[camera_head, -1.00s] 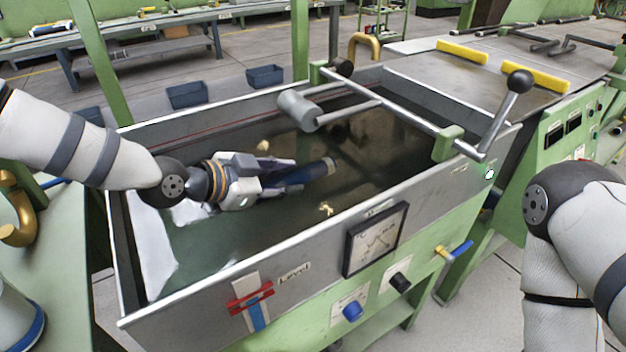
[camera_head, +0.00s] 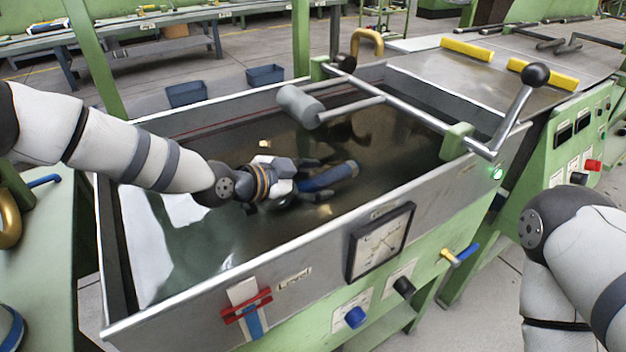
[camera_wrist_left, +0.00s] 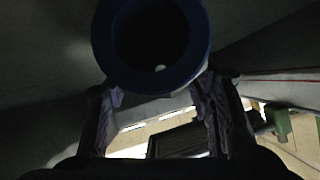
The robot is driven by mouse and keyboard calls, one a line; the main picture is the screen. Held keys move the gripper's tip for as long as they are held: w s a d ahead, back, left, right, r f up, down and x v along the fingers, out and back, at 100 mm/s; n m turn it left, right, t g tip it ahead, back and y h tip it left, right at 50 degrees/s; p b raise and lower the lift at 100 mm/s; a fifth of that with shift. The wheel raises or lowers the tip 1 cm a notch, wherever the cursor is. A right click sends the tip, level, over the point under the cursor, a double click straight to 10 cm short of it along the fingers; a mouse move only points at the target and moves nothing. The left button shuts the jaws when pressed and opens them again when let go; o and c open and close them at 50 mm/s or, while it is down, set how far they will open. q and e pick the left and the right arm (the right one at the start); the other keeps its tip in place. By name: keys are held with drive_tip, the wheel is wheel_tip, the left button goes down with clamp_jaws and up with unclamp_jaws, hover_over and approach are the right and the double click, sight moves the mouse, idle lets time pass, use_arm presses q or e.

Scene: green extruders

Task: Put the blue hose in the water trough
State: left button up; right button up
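The water trough (camera_head: 185,325) is a long grey metal tank holding dark water. My left gripper (camera_head: 303,179) is low inside it, its fingers around the blue hose (camera_head: 335,176). The hose lies lengthwise, pointing right, and seems partly under the water. In the left wrist view the round, hollow end of the hose (camera_wrist_left: 198,40) faces the camera. The fingers of my left gripper (camera_wrist_left: 160,90) show on both sides of it and seem closed on it. My right arm is at the right edge, outside the trough; its gripper is out of view.
A grey roller (camera_head: 299,106) and a metal bar with a crank handle (camera_head: 512,110) cross the trough's far right end. A square gauge (camera_head: 380,241) and knobs sit on the front. Blue bins (camera_head: 187,94) stand behind. Open water lies left of the gripper.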

use_arm(q)
drive_tip(key=shift+r, duration=0.3)
drive_tip(key=p+v, duration=0.2)
drive_tip(key=v, duration=0.9)
drive_tip(key=shift+a+r, duration=0.1)
drive_tip(key=shift+r, duration=0.1)
drive_tip(key=shift+s+a, duration=0.25)
drive_tip(key=shift+s, duration=0.1)
use_arm(e)
drive_tip(key=shift+t, duration=0.6)
drive_tip(key=w+r, duration=0.3)
